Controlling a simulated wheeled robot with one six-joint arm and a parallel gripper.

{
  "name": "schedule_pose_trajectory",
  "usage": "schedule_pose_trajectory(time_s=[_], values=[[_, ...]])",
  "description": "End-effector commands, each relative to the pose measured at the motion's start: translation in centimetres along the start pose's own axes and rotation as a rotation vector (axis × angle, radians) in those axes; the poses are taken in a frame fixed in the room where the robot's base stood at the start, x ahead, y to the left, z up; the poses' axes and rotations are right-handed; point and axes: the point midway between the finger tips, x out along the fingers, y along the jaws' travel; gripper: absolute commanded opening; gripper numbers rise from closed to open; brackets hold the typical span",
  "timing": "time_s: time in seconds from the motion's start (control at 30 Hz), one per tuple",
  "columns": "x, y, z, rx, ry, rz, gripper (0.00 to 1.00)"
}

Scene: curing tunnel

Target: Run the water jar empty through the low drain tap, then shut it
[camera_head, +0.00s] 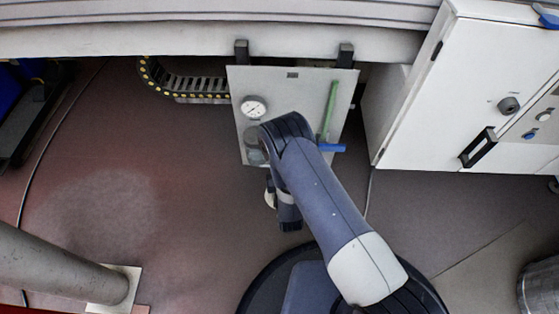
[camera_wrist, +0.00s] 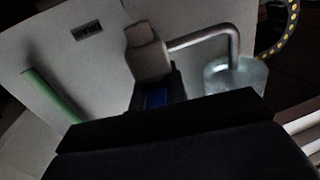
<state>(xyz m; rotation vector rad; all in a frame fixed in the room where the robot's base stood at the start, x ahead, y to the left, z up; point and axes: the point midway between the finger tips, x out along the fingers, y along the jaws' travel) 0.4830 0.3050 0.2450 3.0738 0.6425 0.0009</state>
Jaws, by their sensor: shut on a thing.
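A clear jar (camera_head: 254,150) sits at the lower left of a grey panel, partly behind my arm. In the wrist view the jar (camera_wrist: 236,76) is at the right, and a bent metal pipe (camera_wrist: 205,40) runs from a grey tap body (camera_wrist: 147,55) to its mouth. My gripper (camera_wrist: 158,92) is shut on a blue tap handle (camera_wrist: 155,100) just below that body. Dark gripper parts hide most of the handle. I cannot tell the water level or whether water flows. In the head view my arm hides the gripper's jaws.
The panel (camera_head: 290,90) carries a round gauge (camera_head: 253,107), a green pipe (camera_head: 328,110) and a separate blue lever (camera_head: 332,147). A white cabinet (camera_head: 440,90) stands right, a cable chain (camera_head: 195,88) left. A grey post (camera_head: 60,270) stands lower left; floor between is clear.

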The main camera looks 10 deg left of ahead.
Motion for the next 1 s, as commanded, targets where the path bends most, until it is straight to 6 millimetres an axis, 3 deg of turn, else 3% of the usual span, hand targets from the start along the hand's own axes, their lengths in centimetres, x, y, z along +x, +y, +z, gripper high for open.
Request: schedule_pose_trajectory(time_s=[0.37,0.4,0.63,1.0], values=[[-0.01,-0.15,0.03,0.000,-0.001,-0.001,0.00],[-0.01,-0.15,0.03,0.000,-0.001,-0.002,0.17],[0.01,-0.09,0.01,0.000,-0.001,0.000,0.36],[0.25,0.01,-0.02,0.000,0.001,0.002,0.36]])
